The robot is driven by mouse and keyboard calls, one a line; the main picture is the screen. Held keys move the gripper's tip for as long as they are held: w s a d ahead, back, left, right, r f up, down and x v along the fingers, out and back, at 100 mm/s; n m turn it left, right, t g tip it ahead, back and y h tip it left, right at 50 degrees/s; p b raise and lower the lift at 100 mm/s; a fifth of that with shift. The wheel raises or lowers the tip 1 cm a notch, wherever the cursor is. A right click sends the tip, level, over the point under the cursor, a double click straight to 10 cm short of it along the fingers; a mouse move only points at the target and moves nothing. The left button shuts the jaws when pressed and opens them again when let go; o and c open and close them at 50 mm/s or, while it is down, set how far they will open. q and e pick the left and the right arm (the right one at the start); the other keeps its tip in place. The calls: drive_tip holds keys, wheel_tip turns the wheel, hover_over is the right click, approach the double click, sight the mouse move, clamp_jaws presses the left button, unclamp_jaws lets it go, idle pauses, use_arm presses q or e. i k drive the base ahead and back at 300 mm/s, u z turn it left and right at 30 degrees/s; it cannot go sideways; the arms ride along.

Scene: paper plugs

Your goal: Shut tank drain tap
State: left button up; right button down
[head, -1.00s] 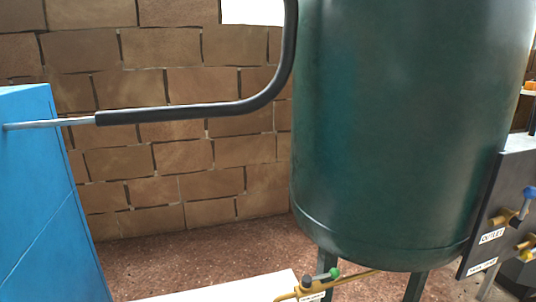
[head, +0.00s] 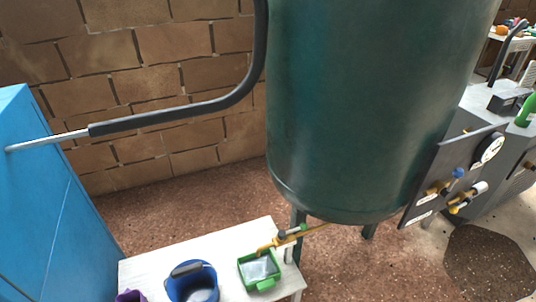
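The large dark green tank (head: 360,100) stands on legs in the middle of the head view. From its underside a thin brass drain pipe runs down to the left to the drain tap (head: 287,237), which has a small green handle (head: 303,228). The tap's spout is above a green tray (head: 246,273) holding something pale, on a white bench. Whether the tap is open or shut, or dripping, is too small to tell. Neither of my grippers is in view.
A blue bucket (head: 178,291) and a purple container (head: 130,296) share the white bench (head: 145,270). A blue cabinet (head: 45,200) stands at left, joined by a black pipe (head: 180,113). A dark valve panel (head: 432,203) with blue and white handles is at right.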

sight(283, 233)
drive_tip(key=z, duration=0.35)
drive_tip(key=k, duration=1.05)
drive_tip(key=u, duration=0.35)
